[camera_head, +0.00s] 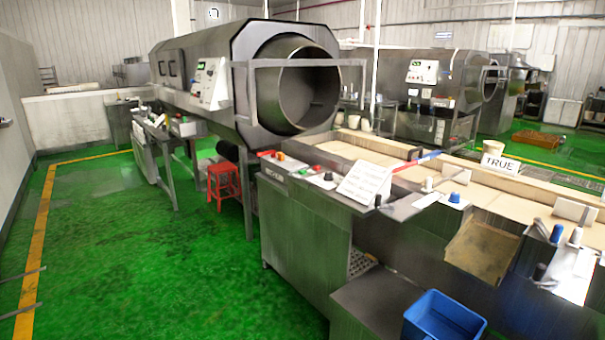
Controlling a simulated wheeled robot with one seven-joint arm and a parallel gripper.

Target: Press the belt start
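A long belt table (310,210) runs from the middle to the right, with pale belt surfaces on top. At its near left corner are a small red part (266,153) and an orange part (280,156), above small dark marks on the steel front. They look like controls, but I cannot read any label or tell which one starts the belt. A white control panel (208,82) with small buttons is on the side of the large steel drum (300,92). Another panel (422,71) is on the drum machine behind. My gripper is not in view.
A red stool (223,183) stands left of the table. A blue bin (443,315) is at the bottom right. White signs (365,182) and small bottles or knobs (454,197) stand along the table edge. Green floor (140,250) is open at left, with a yellow line.

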